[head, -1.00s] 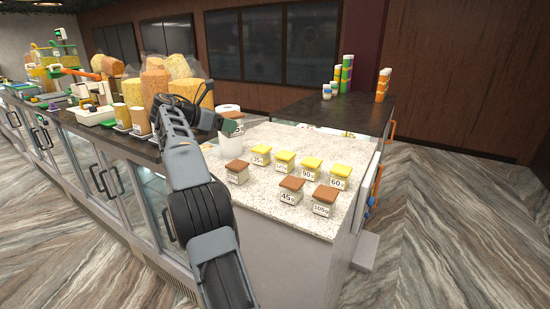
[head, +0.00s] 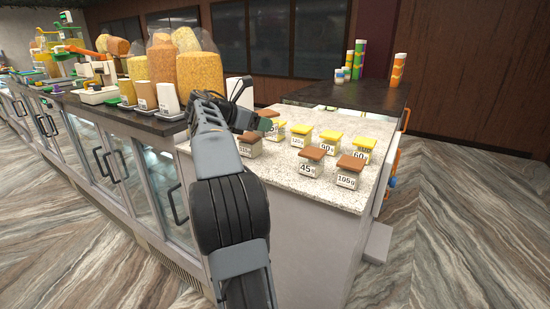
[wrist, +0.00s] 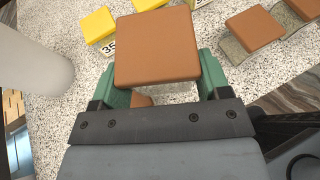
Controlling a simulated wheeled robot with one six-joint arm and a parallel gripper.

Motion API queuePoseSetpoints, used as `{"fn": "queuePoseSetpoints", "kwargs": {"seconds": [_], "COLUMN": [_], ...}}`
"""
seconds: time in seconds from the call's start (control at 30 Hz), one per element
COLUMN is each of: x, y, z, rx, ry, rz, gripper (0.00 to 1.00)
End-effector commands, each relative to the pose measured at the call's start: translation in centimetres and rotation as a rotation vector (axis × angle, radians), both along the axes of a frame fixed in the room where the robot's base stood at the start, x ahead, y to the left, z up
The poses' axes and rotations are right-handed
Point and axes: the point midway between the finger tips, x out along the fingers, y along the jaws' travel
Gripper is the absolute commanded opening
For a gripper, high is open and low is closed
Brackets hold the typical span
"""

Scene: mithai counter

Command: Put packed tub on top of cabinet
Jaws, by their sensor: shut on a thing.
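My gripper (wrist: 157,80) is shut on a tub with a brown lid (wrist: 155,47), its green fingers on either side of it. In the head view my gripper (head: 266,124) is above the speckled counter, and the held tub is mostly hidden behind it. Another brown-lidded tub (head: 250,143) stands on the counter just below my gripper. A low cabinet with a dark top (head: 330,103) stands behind the counter at the right. A run of glass-fronted cabinets with a dark top (head: 110,112) stretches off to the left.
On the speckled counter (head: 290,178) stand several yellow-lidded tubs (head: 327,141) and brown-lidded tubs (head: 310,161). Stacked coloured cups (head: 398,70) stand on the right cabinet, with bare top in front. Large snack bags (head: 197,80) crowd the left top. A white cylinder (wrist: 30,65) is left of my gripper.

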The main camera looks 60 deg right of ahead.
Motion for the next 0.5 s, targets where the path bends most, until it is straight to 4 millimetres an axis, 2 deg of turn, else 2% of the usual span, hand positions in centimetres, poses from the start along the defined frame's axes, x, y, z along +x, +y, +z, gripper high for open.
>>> {"fn": "queuePoseSetpoints", "kwargs": {"seconds": [0.03,0.2,0.5], "x": [-1.0,-3.0,-4.3], "y": [-0.2,-0.6,-0.9], "z": [-1.3,-3.7,-5.3], "rx": [0.001,-0.001,-0.001], "ry": [0.002,0.001,0.000], "rz": [-0.002,-0.002,-0.001], "gripper": [0.46,0.46,0.46]}}
